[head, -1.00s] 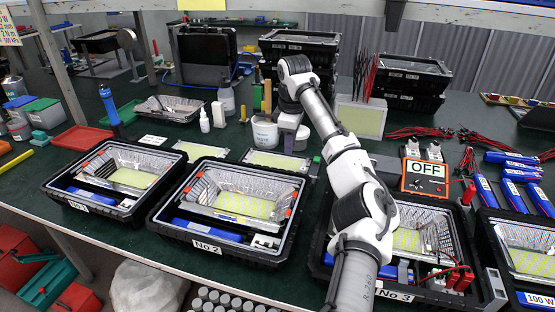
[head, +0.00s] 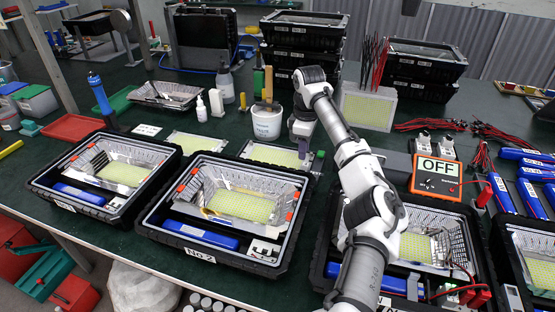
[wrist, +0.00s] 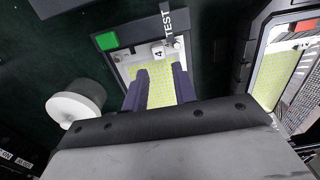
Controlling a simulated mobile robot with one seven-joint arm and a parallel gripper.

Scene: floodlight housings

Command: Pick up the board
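A flat yellow-green LED board (head: 270,155) lies on the dark green bench behind the No.2 housing. In the wrist view the board (wrist: 160,72) lies under my fingers, with a small "4" tag and a "TEST" label at its far end. My gripper (wrist: 160,85) is open, its two dark fingers apart with the board's surface showing between them. In the head view my gripper (head: 302,146) hangs at the board's right end. I cannot tell whether the fingers touch the board. Its near part is hidden by my gripper body in the wrist view.
A second flat board (head: 198,146) lies to the left. The open No.2 housing (head: 150,232) stands in front. A white tub (head: 267,123) stands just behind the board. An orange "OFF" box (head: 437,178) and another housing (head: 455,258) are at right.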

